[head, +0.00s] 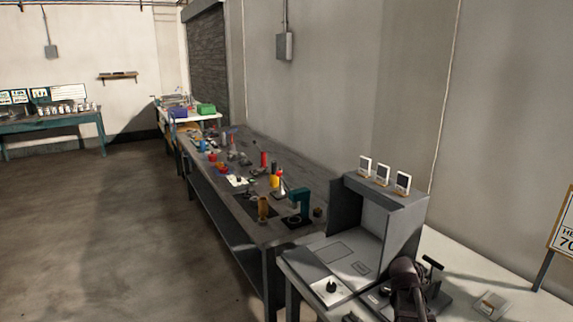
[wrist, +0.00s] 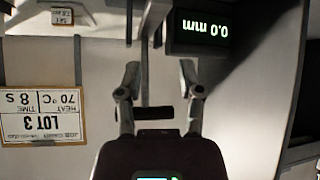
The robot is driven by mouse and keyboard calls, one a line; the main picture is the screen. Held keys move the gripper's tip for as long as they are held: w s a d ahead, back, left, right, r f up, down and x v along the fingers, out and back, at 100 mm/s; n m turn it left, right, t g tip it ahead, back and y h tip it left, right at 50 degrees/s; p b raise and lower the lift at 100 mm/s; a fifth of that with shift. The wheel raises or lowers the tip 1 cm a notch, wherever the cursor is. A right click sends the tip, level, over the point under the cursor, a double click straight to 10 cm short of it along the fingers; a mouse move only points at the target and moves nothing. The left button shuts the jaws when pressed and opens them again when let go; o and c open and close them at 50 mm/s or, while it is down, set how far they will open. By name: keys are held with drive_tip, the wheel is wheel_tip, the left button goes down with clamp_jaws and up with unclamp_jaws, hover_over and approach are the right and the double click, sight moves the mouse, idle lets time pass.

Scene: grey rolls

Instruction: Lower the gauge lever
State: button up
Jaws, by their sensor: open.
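The gauge's dark display (wrist: 200,32) reads 0.0 mm, upside down in the wrist view. A thin upright post (wrist: 145,60) stands beside it. A short black bar, which looks like the lever's handle (wrist: 153,113), lies crosswise between the fingers of my gripper (wrist: 160,74). My gripper is open, with a finger on each side of the bar; I cannot tell whether either touches it. In the head view a black T-shaped handle (head: 432,264) stands on the bench at the right, just beside my dark arm, which hides part of the gauge.
A sign for lot 3 (wrist: 42,116) stands on the white bench, and a small card (wrist: 62,16) lies nearby. A grey open-fronted booth (head: 402,222) with several white timers on top stands behind the arm. A long cluttered workbench (head: 262,236) runs away to the left.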

drive_tip(key=s+a+n+g+y+p, duration=0.1)
drive_tip(key=s+a+n+g+y, duration=0.1)
drive_tip(key=s+a, duration=0.3)
drive_tip(key=s+a+f+n+g+y+p, duration=0.1)
drive_tip(key=s+a, duration=0.5)
drive_tip(key=a, duration=0.6)
drive_tip(key=s+a+n+g+y+p, duration=0.2)
drive_tip(key=s+a+n+g+y, duration=0.1)
drive_tip(key=a, duration=0.5)
drive_tip(key=s+n+y, duration=0.1)
drive_tip(key=s+n, duration=0.1)
drive_tip(key=shift+s+a+f+n+y, duration=0.2)
drive_tip(key=shift+f+n+y, duration=0.1)
drive_tip(key=shift+f+n, duration=0.1)
